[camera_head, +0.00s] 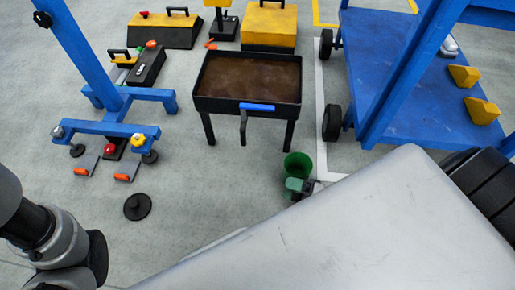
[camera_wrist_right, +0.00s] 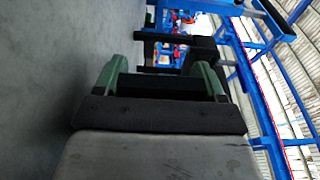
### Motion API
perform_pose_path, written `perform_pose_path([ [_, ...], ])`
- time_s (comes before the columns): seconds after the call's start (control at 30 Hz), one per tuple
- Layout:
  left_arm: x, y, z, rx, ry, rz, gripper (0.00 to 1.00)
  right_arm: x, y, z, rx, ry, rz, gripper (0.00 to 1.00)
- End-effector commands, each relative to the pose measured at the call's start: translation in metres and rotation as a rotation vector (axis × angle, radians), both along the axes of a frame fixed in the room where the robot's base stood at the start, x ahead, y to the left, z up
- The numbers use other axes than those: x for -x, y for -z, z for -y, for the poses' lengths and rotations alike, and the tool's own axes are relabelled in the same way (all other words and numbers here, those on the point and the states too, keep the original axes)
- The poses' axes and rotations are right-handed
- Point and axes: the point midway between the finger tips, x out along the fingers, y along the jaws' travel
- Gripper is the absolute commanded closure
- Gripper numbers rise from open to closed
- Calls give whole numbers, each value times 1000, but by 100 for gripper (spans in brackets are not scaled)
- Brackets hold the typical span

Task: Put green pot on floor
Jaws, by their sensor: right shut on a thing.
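The green pot (camera_head: 298,163) shows in the head view just past the far edge of my large grey body part, near the floor. My right gripper (camera_head: 298,185) is right at the pot's near side and is shut on it. In the right wrist view the gripper's two green fingers (camera_wrist_right: 160,78) stand apart with dark parts between them; the pot cannot be made out there. Whether the pot touches the floor (camera_head: 225,195) cannot be told. My left arm shows at the lower left of the head view, but its gripper is out of sight.
A black brazier-like tray on legs (camera_head: 248,100) stands beyond the pot. A blue wheeled cart (camera_head: 385,75) is at the right, a blue stand (camera_head: 105,130) at the left. A black disc (camera_head: 137,206) lies on the floor.

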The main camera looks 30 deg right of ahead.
Motion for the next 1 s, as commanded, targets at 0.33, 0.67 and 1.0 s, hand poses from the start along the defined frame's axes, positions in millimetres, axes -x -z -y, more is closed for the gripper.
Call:
perform_pose_path([
  [0.33, 1, 34, 0, 0, 0, 2, 44, -56, 4, -55, -6, -7, 9, 75],
  [0.67, 1, 60, 0, 0, 0, 3, 44, -97, 1, -95, -3, -6, 6, 75],
  [1.0, 1, 90, 0, 0, 0, 2, 44, -130, 3, -128, -4, -5, 9, 75],
])
